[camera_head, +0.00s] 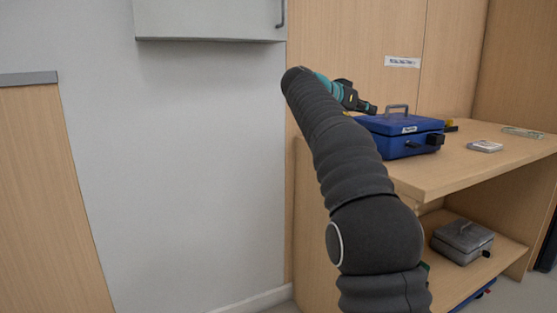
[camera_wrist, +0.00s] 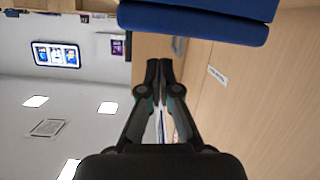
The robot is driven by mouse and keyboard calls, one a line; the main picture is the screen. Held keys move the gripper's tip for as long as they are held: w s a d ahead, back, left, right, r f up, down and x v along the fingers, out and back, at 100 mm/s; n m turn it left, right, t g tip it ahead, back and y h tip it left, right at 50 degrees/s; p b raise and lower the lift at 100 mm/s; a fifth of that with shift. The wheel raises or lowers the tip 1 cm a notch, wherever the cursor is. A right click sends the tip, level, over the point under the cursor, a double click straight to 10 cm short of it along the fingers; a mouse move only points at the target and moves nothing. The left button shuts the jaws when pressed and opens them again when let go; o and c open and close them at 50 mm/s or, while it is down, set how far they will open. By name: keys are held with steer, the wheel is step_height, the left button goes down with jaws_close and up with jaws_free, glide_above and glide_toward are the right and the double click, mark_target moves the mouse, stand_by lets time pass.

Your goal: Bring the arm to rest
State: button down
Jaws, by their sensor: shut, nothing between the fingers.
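My arm rises from the lower right of the head view and bends over toward the counter. My gripper (camera_head: 368,107) is at its end, just above and behind the left side of a blue cash box (camera_head: 405,143). In the wrist view my gripper (camera_wrist: 158,65) has its fingertips together with nothing between them. The blue box also shows along the top of the wrist view (camera_wrist: 200,20), apart from the fingers. The arm hides part of the counter's left end.
The blue box has a handle on top and stands on the wooden counter (camera_head: 450,171). A small pale stack (camera_head: 485,146) lies to its right. A grey box (camera_head: 462,242) sits on the shelf below. A wall cabinet (camera_head: 210,18) hangs at upper left.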

steer(key=s+a+f+n+y+p, duration=0.2)
steer(key=s+a+f+n+y, duration=0.2)
steer(key=s+f, duration=0.4)
steer(key=s+a+f+n+y+p, duration=0.3)
steer(key=s+a+f+y, duration=0.2)
steer(key=s, duration=1.5)
steer(key=s+a+f+n+y+p, duration=0.3)
steer(key=s+a+f+n+y, duration=0.1)
steer(key=s+f, duration=0.7)
steer(key=s, duration=0.3)
steer(key=shift+s+a+n, duration=0.15)
steer(key=shift+s+n, duration=0.15)
steer(key=shift+s, duration=0.1)
